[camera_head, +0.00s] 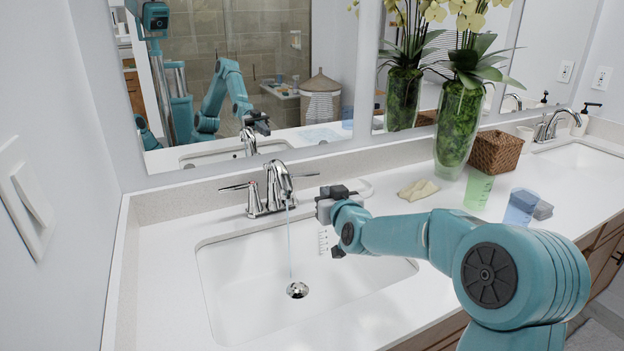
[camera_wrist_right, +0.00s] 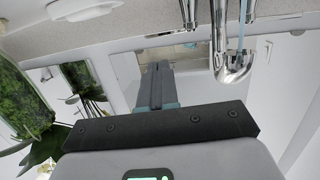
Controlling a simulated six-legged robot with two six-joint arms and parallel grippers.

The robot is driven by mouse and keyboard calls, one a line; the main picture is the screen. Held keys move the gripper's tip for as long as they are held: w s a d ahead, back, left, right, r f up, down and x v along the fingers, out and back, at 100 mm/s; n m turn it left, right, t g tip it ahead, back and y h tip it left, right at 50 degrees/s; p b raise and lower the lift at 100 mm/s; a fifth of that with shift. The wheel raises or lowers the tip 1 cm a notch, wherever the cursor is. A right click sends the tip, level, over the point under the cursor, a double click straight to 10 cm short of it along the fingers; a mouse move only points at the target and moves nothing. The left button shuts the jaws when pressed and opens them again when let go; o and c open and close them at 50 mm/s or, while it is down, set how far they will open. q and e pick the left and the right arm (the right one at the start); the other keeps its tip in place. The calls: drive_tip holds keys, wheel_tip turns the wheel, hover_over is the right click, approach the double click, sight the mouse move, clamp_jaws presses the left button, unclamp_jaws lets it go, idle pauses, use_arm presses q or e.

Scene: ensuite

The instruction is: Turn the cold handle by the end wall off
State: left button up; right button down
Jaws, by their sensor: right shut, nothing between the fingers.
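The chrome faucet (camera_head: 277,185) stands behind the near basin, and a thin stream of water (camera_head: 290,250) falls from its spout to the drain. Its lever handle on the end-wall side (camera_head: 238,187) points left, towards the wall. The other handle (camera_head: 303,176) points right. My right gripper (camera_head: 322,210) is shut and empty, over the basin's back right edge, right of the faucet and apart from the end-wall handle. In the right wrist view, the shut fingers (camera_wrist_right: 156,85) are left of the faucet spout (camera_wrist_right: 234,65). My left gripper is not directly in view.
The end wall with a switch plate (camera_head: 28,200) is at left. A mirror (camera_head: 240,70) runs behind the counter.

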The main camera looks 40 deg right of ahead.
sight(310, 175)
drive_tip(key=p+x, duration=0.2)
drive_tip(key=x, duration=1)
drive_tip(key=shift+w+f, duration=0.1)
drive_tip(key=shift+w, duration=0.1)
use_arm(q)
wheel_tip(310, 175, up, 2)
drive_tip(key=shift+s+a+r, duration=0.1)
drive_tip(key=shift+r, duration=0.05)
use_arm(e)
drive_tip(key=shift+d, duration=0.1)
